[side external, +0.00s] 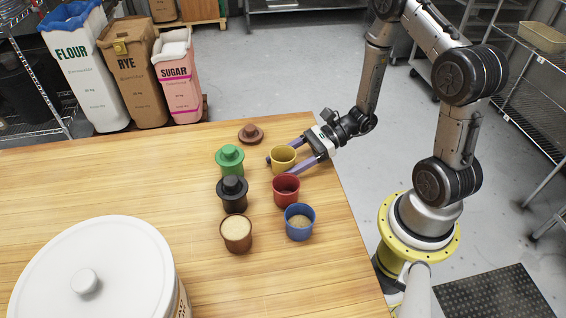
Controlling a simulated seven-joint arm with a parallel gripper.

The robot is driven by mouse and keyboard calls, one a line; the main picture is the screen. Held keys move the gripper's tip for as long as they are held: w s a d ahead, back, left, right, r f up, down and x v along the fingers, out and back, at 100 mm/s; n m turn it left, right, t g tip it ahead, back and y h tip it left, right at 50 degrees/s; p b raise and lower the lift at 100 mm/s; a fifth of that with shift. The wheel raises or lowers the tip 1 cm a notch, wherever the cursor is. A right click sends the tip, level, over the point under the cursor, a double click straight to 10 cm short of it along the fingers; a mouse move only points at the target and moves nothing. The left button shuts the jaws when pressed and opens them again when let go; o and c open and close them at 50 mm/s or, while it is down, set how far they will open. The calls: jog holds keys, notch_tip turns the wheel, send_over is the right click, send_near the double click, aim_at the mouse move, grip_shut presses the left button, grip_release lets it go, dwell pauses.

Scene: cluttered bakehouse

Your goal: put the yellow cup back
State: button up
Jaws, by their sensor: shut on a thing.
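The yellow cup (283,159) is between the purple fingers of my gripper (291,165) near the back right of the wooden table. The fingers are shut on its sides, and it looks upright. I cannot tell whether its base touches the table. A red cup (286,191) stands just in front of it, and a blue cup (299,222) with tan contents stands in front of the red one.
A green lidded jar (230,160), a black lidded jar (234,194) and a brown cup (237,235) with pale contents line up to the left. A brown lid (251,134) lies behind. A large white lidded bin (92,275) fills the front left. The table's (110,185) left middle is clear.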

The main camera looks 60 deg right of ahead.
jog(key=o, duration=1.4)
